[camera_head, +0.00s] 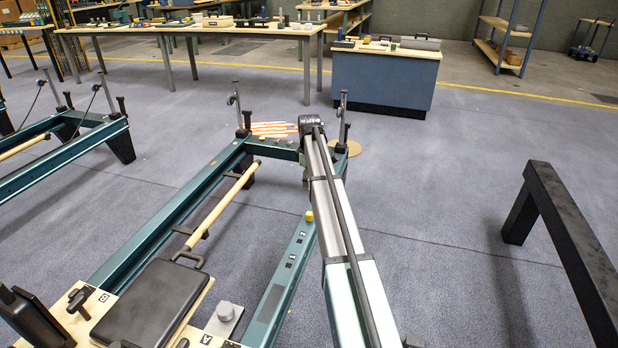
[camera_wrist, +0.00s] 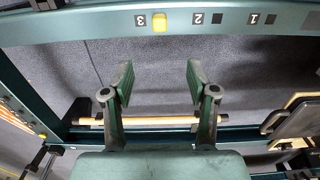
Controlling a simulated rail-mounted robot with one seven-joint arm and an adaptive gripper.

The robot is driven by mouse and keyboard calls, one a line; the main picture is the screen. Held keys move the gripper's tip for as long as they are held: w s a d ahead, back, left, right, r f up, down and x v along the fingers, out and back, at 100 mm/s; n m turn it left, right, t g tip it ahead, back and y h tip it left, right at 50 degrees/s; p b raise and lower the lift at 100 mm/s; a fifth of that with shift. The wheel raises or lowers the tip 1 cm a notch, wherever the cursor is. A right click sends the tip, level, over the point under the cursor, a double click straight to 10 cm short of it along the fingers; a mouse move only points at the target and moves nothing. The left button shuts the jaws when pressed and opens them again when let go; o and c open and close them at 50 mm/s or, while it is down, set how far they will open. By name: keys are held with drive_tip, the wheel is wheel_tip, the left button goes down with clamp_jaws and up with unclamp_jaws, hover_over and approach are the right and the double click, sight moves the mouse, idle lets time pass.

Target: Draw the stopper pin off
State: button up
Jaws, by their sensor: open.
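The stopper pin shows as a yellow knob (camera_head: 309,215) on the top of the teal right-hand rail (camera_head: 283,277) of the near reformer frame. In the wrist view the yellow stopper pin (camera_wrist: 159,22) sits on the rail beside the upside-down mark 3, with marks 2 and 1 to its right. My gripper (camera_wrist: 158,78) is open and empty. Its two green fingers point towards the rail, and the pin lies beyond the fingertips, roughly in line with the gap between them, not touched. In the head view my gripper is hidden behind my arm.
A wooden bar (camera_head: 222,206) lies between the rails, with a black padded box (camera_head: 150,303) at the near end. Upright metal posts stand at the frame's far end. A black beam (camera_head: 575,240) stands at right. Tables and a blue cabinet (camera_head: 384,78) are behind.

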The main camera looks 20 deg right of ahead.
sight(309, 213)
wheel_tip(309, 213, down, 17)
drive_tip(key=b, duration=0.5)
clamp_jaws()
